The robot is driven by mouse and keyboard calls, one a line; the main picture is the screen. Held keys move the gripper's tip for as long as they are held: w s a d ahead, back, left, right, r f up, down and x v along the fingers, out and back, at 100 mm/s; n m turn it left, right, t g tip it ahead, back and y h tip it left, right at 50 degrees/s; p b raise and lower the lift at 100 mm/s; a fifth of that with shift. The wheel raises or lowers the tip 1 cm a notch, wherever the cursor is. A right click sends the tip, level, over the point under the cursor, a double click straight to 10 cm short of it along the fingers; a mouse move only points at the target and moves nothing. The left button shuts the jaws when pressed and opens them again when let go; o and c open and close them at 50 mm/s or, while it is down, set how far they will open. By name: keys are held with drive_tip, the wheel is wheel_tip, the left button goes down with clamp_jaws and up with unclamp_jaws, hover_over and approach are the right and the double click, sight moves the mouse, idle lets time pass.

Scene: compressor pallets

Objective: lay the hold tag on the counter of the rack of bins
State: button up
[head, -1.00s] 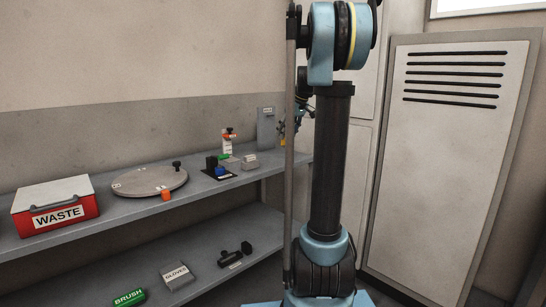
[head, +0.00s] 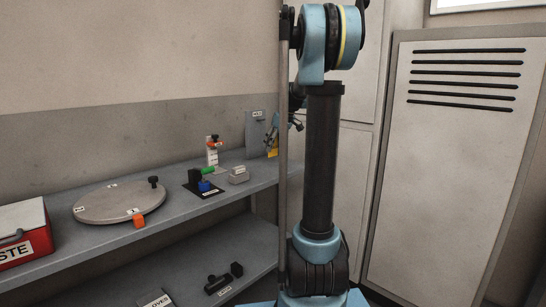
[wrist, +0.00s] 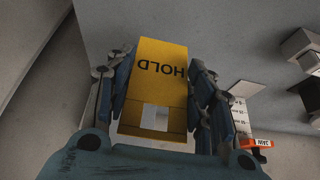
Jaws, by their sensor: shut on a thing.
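My gripper (wrist: 160,72) is shut on the yellow hold tag (wrist: 158,100), with blue-grey fingers along both of its sides. The tag's dark HOLD lettering reads upside down in the wrist view, and it has a pale square near its lower edge. In the head view the tag (head: 272,152) shows as a small yellow patch at the far right end of the shelf, beside the column of my arm. Part of my gripper (head: 271,137) is hidden there. I cannot make out a rack of bins in either view.
The grey upper shelf (head: 100,240) bears a red waste box (head: 38,245), a round plate (head: 120,205), a white scale with an orange marker (head: 212,153), a blue-and-green piece (head: 206,185) and a grey block (head: 238,175). A grey panel (head: 254,128) stands behind. A tall locker (head: 455,170) is at right.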

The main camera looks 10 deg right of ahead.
sight(273, 155)
drive_tip(key=shift+f, duration=2.25)
drive_tip(key=o, duration=0.9)
drive_tip(key=shift+s, duration=0.1)
drive_tip(key=shift+c, duration=0.2)
drive_tip(key=v, duration=1.2)
drive_tip(key=s+a+f+m, duration=0.1)
drive_tip(key=s+f, duration=0.2)
drive_tip(key=s, duration=0.4)
drive_tip(key=s+a+f+m+g+h, duration=0.1)
drive_tip(key=s+a+f, duration=0.15)
drive_tip(key=s, duration=0.35)
drive_tip(key=s+a+f+m, duration=0.1)
drive_tip(key=s+f, duration=0.2)
drive_tip(key=s, duration=0.4)
drive_tip(key=s+f+m+h, duration=0.2)
drive_tip(key=s+f+m, duration=0.2)
drive_tip(key=s+f, duration=1.3)
drive_tip(key=s, duration=0.2)
drive_tip(key=shift+s+d+f+g, duration=0.35)
drive_tip(key=shift+s+g, duration=0.05)
